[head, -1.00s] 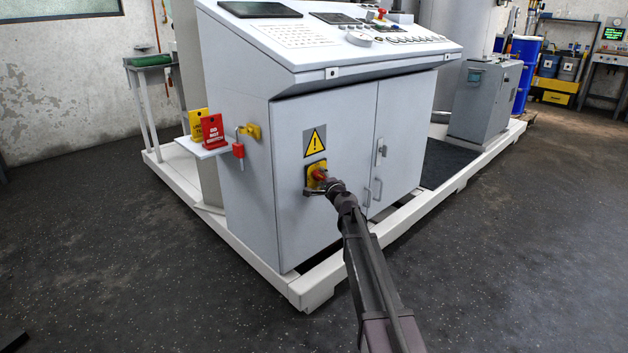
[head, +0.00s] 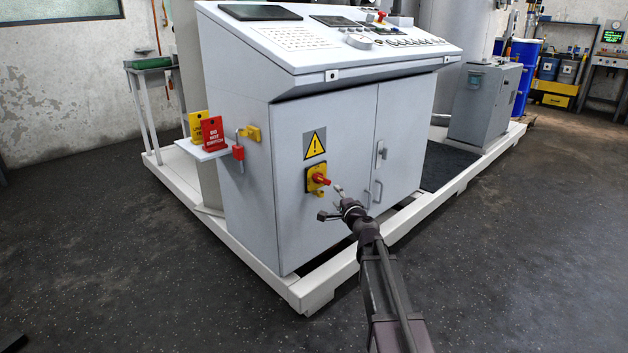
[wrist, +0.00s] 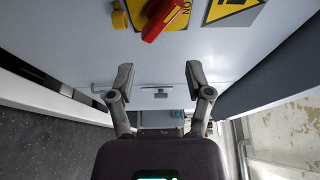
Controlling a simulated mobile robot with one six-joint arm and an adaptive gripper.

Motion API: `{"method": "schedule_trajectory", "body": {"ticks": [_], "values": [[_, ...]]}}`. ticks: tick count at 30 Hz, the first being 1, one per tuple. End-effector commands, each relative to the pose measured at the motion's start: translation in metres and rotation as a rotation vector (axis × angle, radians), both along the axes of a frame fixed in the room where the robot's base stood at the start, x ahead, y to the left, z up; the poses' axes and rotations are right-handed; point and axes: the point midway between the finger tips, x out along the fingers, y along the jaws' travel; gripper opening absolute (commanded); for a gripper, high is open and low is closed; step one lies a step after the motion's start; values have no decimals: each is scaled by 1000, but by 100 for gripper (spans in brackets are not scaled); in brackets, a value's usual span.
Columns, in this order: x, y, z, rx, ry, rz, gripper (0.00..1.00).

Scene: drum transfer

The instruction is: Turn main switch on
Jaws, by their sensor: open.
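The main switch (head: 318,179) is a red rotary handle on a yellow plate, on the left door of the grey control cabinet (head: 285,235), below a yellow warning triangle (head: 315,143). In the wrist view the red handle (wrist: 166,20) lies slantwise at the top, on the yellow plate, with the lettering "NO" seen partly and turned over. My gripper (head: 330,203) is open and empty, a little to the lower right of the switch and apart from it. In the wrist view both fingers of my gripper (wrist: 158,76) are spread wide below the handle, with nothing between them.
A white base frame (head: 320,285) runs along the cabinet's foot. The dark floor in front is clear.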

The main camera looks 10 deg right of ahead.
Motion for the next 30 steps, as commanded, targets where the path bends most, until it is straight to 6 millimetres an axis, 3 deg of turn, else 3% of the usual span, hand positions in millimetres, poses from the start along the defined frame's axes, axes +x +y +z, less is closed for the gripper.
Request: {"method": "schedule_trajectory", "body": {"ticks": [3, 30], "values": [[-21, -4, 0, 0, 0, 0, 66], [-49, 42, 60, -228, 46, 197, 66]]}}
